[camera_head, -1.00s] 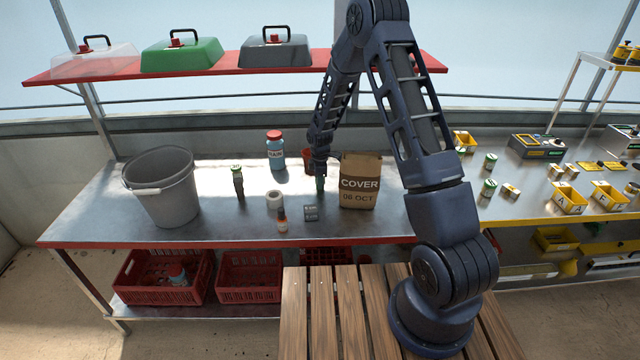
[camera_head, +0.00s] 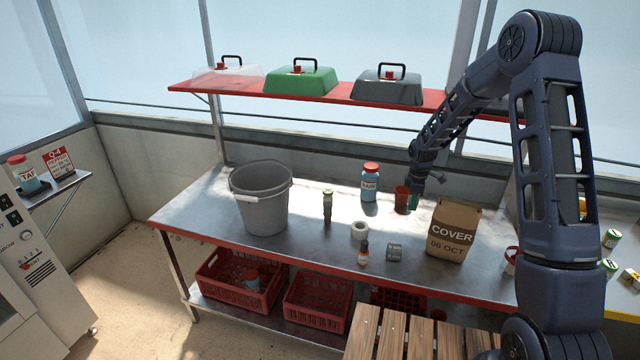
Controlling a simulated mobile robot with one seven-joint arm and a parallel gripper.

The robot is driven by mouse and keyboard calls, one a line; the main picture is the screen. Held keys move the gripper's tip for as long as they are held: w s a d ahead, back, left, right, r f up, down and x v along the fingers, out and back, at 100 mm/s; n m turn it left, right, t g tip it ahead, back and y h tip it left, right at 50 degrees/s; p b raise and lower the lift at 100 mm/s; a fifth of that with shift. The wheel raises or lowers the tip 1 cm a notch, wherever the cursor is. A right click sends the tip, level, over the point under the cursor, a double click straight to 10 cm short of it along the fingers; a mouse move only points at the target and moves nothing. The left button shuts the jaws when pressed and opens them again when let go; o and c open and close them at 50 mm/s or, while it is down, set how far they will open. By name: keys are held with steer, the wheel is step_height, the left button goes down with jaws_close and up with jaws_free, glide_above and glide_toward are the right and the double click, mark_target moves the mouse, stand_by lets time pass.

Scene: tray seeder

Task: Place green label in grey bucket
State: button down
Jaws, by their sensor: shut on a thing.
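The grey bucket (camera_head: 262,216) stands upright on the left part of the metal bench, its opening facing up. My gripper (camera_head: 414,189) is over the right part of the bench, well to the right of the bucket. It is shut on a small green piece, the green label (camera_head: 413,202), which shows just below the fingers. The label is small, and its lower edge and any gap to the bench are hard to tell. A red cup (camera_head: 401,198) shows right beside the gripper on its left.
Between gripper and bucket stand a blue red-capped bottle (camera_head: 370,184), a dark green-topped tube (camera_head: 327,206), a white roll (camera_head: 359,231), a small bottle (camera_head: 363,254) and a grey tin (camera_head: 394,252). A COVER bag (camera_head: 453,230) stands at right. A red shelf (camera_head: 340,95) with lids hangs behind.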

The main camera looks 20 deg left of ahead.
steer(key=s+a+r+m, duration=0.3)
steer(key=a+r+m, duration=0.3)
steer(key=a, duration=0.8)
steer(key=s+a+r+m, duration=0.3)
steer(key=a+m, duration=0.4)
steer(key=a, duration=0.7)
steer(key=s+a+r+m, duration=0.3)
steer(key=a+r+m, duration=0.3)
steer(key=a, duration=0.9)
steer(key=s+a+f, duration=0.1)
steer(key=a+f, duration=0.2)
steer(key=a, duration=0.3)
steer(key=s+a+f, duration=0.2)
steer(key=a, duration=0.4)
steer(key=shift+n, duration=0.3)
step_height(320, 180, down, 19)
steer(key=shift+w+d+f, duration=0.15)
steer(key=shift+f, duration=0.05)
steer(key=shift+f, duration=0.1)
steer(key=c, duration=1.3)
jaws_free()
steer(key=shift+c, duration=0.2)
